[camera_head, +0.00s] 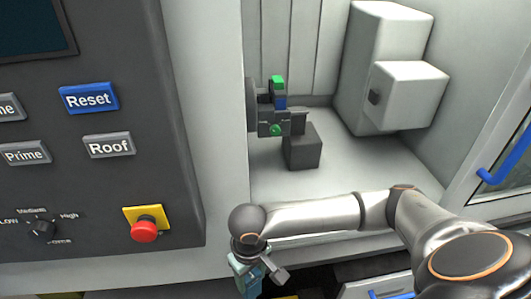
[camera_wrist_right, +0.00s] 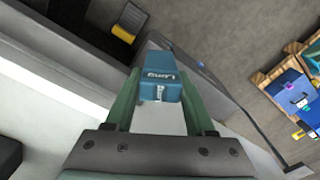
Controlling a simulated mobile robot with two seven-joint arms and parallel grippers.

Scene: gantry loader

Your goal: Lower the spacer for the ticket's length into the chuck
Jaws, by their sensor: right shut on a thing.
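My right gripper (camera_head: 249,272) hangs at the bottom of the head view, outside the machine opening. It is shut on a teal spacer (camera_wrist_right: 160,86), which sits between the two green fingers of the right gripper (camera_wrist_right: 160,100) in the right wrist view. The spacer's label appears to read "Long". A dark chuck-like fixture (camera_head: 270,129) is on the left inside the machine, with a green and blue part (camera_head: 279,92) at its top; I cannot tell its exact jaw layout. No ticket is readable. My left gripper is not in view.
The control panel (camera_head: 100,200) with its red stop button (camera_head: 144,230) stands at the left. A dark block (camera_head: 302,147) sits beside the fixture, and a pale housing (camera_head: 405,92) stands at the right. A blue door handle (camera_head: 504,157) is at the far right. The cabinet floor between is clear.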

